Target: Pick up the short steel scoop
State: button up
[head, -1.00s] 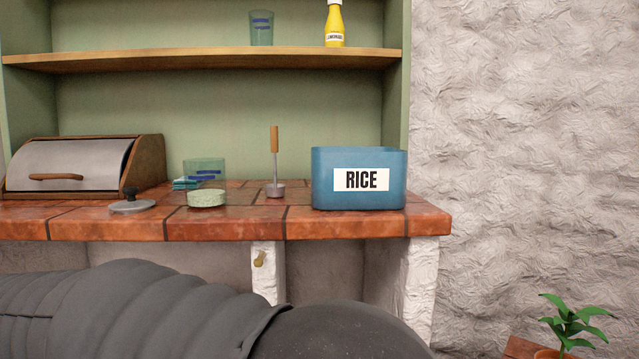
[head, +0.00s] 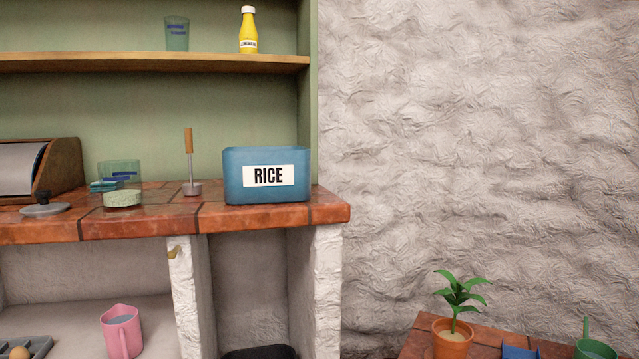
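A steel scoop (head: 190,188) stands upright on the tiled counter (head: 255,215), with a small round steel cup at the bottom, a thin shaft and a wooden handle at the top. It is behind and left of the blue RICE container (head: 240,185) and apart from it. No other scoop shows, so I cannot tell whether this one is the short one. The inside of the RICE container is hidden. My gripper is not in view.
Left of the scoop are a clear glass container (head: 121,172), a dark lid (head: 45,209) and a bread box (head: 62,165). A shelf (head: 150,62) runs above. A pink jug (head: 122,335) stands below. A potted plant (head: 453,335) is at lower right.

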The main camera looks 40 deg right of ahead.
aim_at(190, 190)
jog(key=z, duration=0.4)
jog(key=k, duration=0.9)
jog(key=u, duration=0.45)
jog(key=i, duration=1.35)
jog(key=z, duration=0.75)
jog(key=i, duration=0.55)
jog(key=u, duration=0.65)
